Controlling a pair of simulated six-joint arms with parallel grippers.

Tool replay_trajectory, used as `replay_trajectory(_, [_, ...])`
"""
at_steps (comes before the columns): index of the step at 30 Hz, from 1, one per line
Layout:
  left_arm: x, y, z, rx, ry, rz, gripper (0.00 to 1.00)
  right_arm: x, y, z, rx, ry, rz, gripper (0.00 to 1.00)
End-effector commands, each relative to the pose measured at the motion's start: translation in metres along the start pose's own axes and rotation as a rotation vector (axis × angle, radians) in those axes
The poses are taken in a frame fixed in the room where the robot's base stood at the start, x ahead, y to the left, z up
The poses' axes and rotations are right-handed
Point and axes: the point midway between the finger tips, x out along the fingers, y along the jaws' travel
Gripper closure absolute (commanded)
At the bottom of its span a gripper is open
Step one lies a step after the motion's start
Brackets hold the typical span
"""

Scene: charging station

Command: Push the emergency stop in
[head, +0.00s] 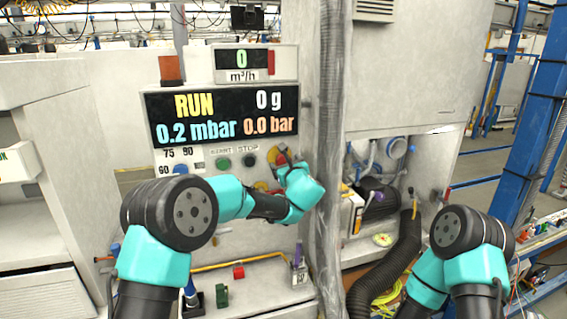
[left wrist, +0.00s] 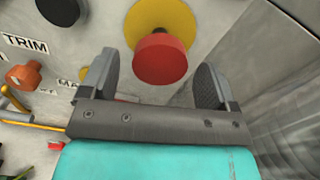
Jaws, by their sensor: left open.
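The emergency stop is a red mushroom button (left wrist: 160,60) on a round yellow plate (left wrist: 184,30) on the grey panel. In the left wrist view my left gripper (left wrist: 156,74) is open, with one finger on each side of the button; nothing is held. Whether the gripper touches the button cannot be told. In the head view my left gripper (head: 289,160) is at the panel, right of the STOP label, and largely covers the emergency stop. My right arm shows at the lower right, but its gripper is not in view.
A display (head: 222,115) reads RUN above the controls. A green button (head: 223,163) and a black button (head: 249,160) are left of my left gripper. A wrapped vertical column (head: 331,130) stands close on the right. An orange knob (left wrist: 24,77) is beside the TRIM label.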

Motion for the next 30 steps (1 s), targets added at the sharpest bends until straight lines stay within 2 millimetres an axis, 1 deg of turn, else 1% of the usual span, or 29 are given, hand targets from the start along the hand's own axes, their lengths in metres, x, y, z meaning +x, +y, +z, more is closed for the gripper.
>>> replay_trajectory(1, [0.008,0.0,-0.001,-0.001,0.0,0.001,0.18,0.0,0.0,0.0,0.0,0.0,0.0,1.0])
replay_trajectory(6, [0.024,0.0,-0.001,0.0,0.001,0.0,0.18,0.0,0.0,0.0,0.0,0.0,0.0,1.0])
replay_trajectory(10, [0.028,0.0,0.0,0.0,0.0,0.0,0.18,0.0,0.0,0.0,0.0,0.0,0.0,1.0])
replay_trajectory(17, [0.029,0.0,0.0,0.0,0.001,0.0,0.18,0.0,0.0,0.0,0.0,0.0,0.0,1.0])
replay_trajectory(20, [0.028,0.0,0.0,0.0,0.001,0.0,0.26,0.0,0.0,0.0,0.0,0.0,0.0,1.0])
replay_trajectory(30, [0.028,0.0,0.0,-0.001,0.001,0.0,0.58,0.0,0.0,0.0,0.0,0.0,0.0,1.0])
